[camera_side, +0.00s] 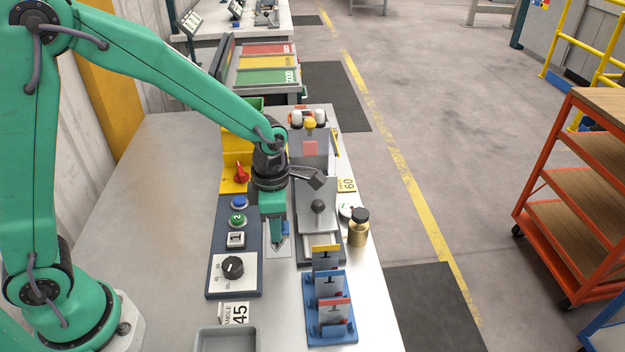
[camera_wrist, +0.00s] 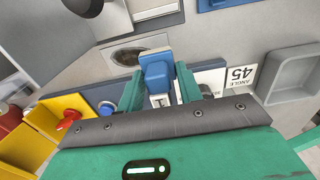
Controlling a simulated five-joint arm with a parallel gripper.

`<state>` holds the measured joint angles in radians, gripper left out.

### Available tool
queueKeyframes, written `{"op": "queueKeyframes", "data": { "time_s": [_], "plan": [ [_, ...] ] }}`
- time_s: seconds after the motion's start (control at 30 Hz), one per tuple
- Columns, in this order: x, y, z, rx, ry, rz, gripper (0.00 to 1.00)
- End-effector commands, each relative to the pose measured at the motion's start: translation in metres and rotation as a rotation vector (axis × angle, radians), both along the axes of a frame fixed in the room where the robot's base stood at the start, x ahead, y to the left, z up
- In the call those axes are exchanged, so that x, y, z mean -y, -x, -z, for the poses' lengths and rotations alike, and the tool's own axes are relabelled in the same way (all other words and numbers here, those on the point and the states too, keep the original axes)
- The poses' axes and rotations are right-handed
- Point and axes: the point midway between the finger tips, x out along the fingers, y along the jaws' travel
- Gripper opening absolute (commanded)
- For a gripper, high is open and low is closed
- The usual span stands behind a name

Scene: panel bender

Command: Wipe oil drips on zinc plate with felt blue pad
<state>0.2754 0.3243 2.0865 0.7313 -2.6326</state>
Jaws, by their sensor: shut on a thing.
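My gripper (camera_side: 275,232) points down over the bench, its green fingers shut on the blue pad (camera_wrist: 156,72). The pad also shows in the side view (camera_side: 286,228), partly hidden by my gripper. The zinc plate (camera_wrist: 156,42) is a thin grey sheet just beyond the pad in the wrist view. A dark oval patch (camera_wrist: 127,56), apparently oil, shows on it beside the pad. In the side view the plate (camera_side: 283,251) is mostly behind and under my gripper. I cannot tell whether the pad touches the plate.
A dark blue control panel (camera_side: 214,247) with buttons and a knob stands left of my gripper. To the right are a grey machine block (camera_side: 318,200), a brass bottle (camera_side: 358,228) and a blue rack (camera_side: 331,310). A grey tray (camera_side: 225,340) lies at the front. The bench's left side is clear.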

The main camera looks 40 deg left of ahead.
Motion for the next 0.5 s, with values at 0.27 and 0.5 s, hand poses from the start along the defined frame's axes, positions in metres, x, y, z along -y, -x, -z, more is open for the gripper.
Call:
{"op": "queueKeyframes", "data": {
  "time_s": [0.27,0.5],
  "plan": [
    [0.0,0.001,0.026,-0.002,-0.001,0.001,0.17],
    [0.0,0.0,0.048,-0.002,-0.001,0.001,0.17]
  ]
}}
